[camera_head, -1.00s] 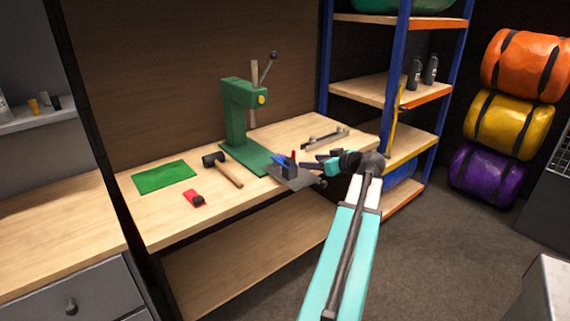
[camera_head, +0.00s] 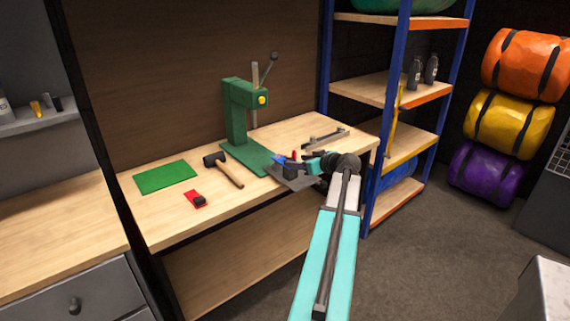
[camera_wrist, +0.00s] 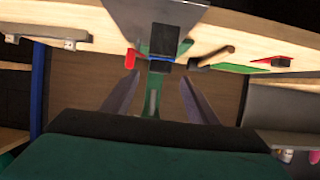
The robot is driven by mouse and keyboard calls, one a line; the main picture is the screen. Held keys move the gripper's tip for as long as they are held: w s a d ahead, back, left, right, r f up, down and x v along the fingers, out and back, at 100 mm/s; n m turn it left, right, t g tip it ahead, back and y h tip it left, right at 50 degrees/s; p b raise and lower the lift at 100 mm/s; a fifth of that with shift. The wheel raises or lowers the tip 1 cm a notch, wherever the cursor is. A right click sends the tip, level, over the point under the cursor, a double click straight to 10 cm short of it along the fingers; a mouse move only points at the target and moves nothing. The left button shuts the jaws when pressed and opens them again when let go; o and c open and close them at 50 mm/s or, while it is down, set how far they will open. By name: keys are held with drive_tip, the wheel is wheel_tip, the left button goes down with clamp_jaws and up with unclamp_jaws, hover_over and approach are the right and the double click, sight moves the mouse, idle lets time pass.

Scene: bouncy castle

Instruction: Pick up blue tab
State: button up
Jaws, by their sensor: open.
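The blue tab (camera_head: 278,158) shows as a small blue piece at the dark block (camera_head: 291,170) on the grey plate at the bench's front edge. In the wrist view, which looks upside down, the blue tab (camera_wrist: 161,59) is a thin blue strip at the dark block, between the lines of my fingers. My gripper (camera_wrist: 159,88) is open, with one finger on each side and nothing between them. In the head view my gripper (camera_head: 294,168) comes from the right and partly hides the block. I cannot tell whether the fingers touch the tab.
A red piece (camera_wrist: 130,59) stands close beside the block. The green press (camera_head: 238,120) rises behind it. A hammer (camera_head: 226,170), green mat (camera_head: 165,177) and red item (camera_head: 195,199) lie to the left. A metal bar tool (camera_head: 327,138) lies behind right; the shelf rack stands right.

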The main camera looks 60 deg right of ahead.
sight(289, 159)
drive_tip(key=p+x, duration=0.1)
drive_tip(key=x, duration=0.3)
drive_tip(key=shift+w+d+p, duration=0.1)
drive_tip(key=shift+p, duration=0.25)
drive_tip(key=shift+w+d+f, duration=0.1)
drive_tip(key=shift+w+f, duration=0.15)
drive_tip(key=shift+w, duration=0.2)
drive_tip(key=c, duration=1.1)
drive_tip(key=shift+r, duration=0.2)
drive_tip(key=shift+r+b, duration=0.5)
drive_tip(key=shift+r, duration=0.95)
drive_tip(key=s+a+b, duration=0.1)
drive_tip(key=s+a, duration=0.1)
drive_tip(key=s, duration=0.3)
drive_tip(key=s+a+r+b, duration=0.1)
drive_tip(key=s+a, duration=0.1)
drive_tip(key=s, duration=0.3)
drive_tip(key=s+a+b, duration=0.1)
drive_tip(key=s+a, duration=0.1)
drive_tip(key=s, duration=0.2)
drive_tip(key=shift+s+a+r, duration=0.2)
drive_tip(key=shift+s+r, duration=0.15)
drive_tip(key=shift+s, duration=0.05)
